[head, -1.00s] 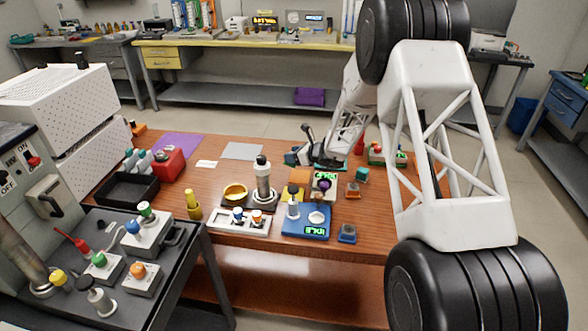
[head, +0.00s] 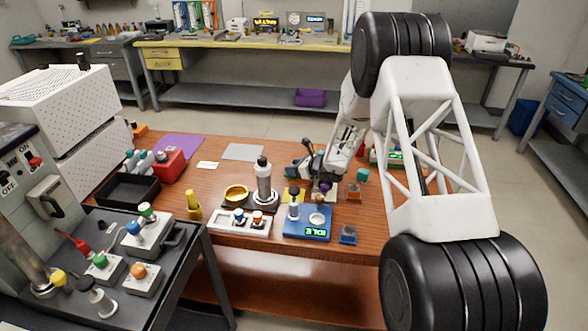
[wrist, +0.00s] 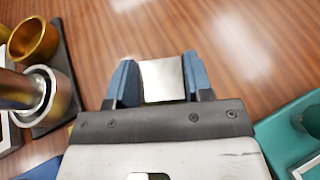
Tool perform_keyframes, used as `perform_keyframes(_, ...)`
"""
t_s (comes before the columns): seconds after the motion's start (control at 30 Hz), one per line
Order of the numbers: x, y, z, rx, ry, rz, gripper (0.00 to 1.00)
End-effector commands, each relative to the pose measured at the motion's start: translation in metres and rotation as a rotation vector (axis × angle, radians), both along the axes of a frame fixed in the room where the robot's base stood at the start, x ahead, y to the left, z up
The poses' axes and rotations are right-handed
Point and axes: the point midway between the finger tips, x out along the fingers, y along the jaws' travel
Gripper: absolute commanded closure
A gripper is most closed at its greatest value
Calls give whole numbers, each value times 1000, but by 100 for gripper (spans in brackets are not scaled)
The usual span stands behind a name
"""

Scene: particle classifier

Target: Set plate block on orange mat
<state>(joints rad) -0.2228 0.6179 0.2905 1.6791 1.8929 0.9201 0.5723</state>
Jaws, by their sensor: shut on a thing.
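In the wrist view a pale silvery plate block (wrist: 162,80) sits between the blue fingers of my gripper (wrist: 157,64), touched from both sides. Blurred wooden tabletop lies beyond it. In the head view my gripper (head: 293,171) is over the middle of the wooden table, behind the yellow pad (head: 285,194). The held block is too small to make out there. I cannot clearly see the orange mat; my arm covers the right part of the table.
A brass bowl (head: 236,192) and an upright silver bottle (head: 263,180) stand left of my gripper. A blue device (head: 306,232) with a green display lies in front. A purple mat (head: 177,146) and a grey mat (head: 243,152) lie at the back left, with bare wood nearby.

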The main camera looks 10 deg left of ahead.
Motion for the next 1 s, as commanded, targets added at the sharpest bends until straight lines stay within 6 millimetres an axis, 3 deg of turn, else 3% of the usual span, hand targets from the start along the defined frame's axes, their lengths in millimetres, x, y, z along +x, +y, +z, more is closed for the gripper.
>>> perform_keyframes(0.53,0,0,-8,-1,-1,-1,83)
perform_keyframes(0.57,0,0,-8,-1,-1,-1,49)
perform_keyframes(0.7,0,0,-8,0,-1,0,28)
perform_keyframes(1.0,0,0,-7,-1,-1,-1,28)
